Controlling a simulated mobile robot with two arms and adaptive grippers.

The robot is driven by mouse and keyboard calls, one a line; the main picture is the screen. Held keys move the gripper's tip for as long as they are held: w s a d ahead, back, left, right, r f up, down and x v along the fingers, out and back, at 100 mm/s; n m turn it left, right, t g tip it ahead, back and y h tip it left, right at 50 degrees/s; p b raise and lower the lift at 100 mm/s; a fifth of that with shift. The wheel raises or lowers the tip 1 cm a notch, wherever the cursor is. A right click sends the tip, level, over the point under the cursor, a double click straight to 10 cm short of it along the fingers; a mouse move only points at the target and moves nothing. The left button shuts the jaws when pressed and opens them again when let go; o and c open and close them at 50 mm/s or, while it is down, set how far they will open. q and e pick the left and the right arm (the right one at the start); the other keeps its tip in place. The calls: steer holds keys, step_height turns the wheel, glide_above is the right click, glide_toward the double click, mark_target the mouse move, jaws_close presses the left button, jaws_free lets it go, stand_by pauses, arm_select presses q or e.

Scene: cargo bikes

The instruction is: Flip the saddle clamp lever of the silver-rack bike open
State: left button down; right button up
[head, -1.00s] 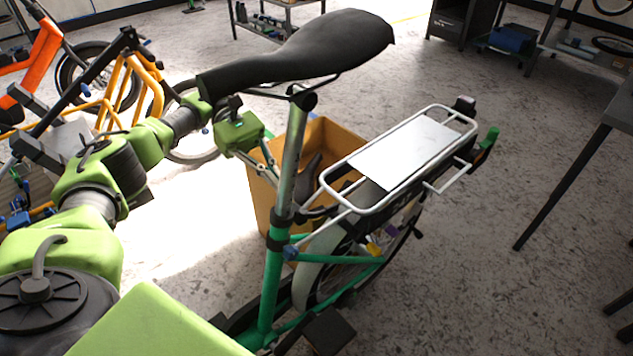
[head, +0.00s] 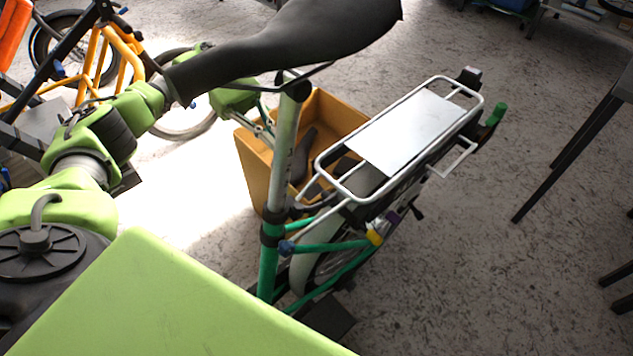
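The silver-rack bike has a green frame (head: 268,272), a black saddle (head: 290,45) on a silver seatpost (head: 285,140), and a silver rear rack (head: 402,137). A dark clamp collar (head: 272,232) sits where the post enters the green tube. A small blue-tipped part (head: 287,247), seemingly the clamp lever, lies beside the collar; its position is unclear. My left gripper (head: 268,134) is under the saddle, left of the post and well above the collar. Its fingertips are partly hidden by the post, so its opening is unclear. My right gripper is not in view.
An orange-brown bin (head: 258,172) stands behind the seatpost. A bike with a yellow frame (head: 122,50) stands at upper left. A dark table leg (head: 565,158) is at right. The floor between the rack and the table is clear.

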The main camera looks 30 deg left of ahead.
arm_select(q)
steer(key=r+p+x, duration=0.1)
steer(key=p+x, duration=0.1)
steer(key=x, duration=1)
steer(key=shift+s+d, duration=0.15)
steer(key=shift+d, duration=0.25)
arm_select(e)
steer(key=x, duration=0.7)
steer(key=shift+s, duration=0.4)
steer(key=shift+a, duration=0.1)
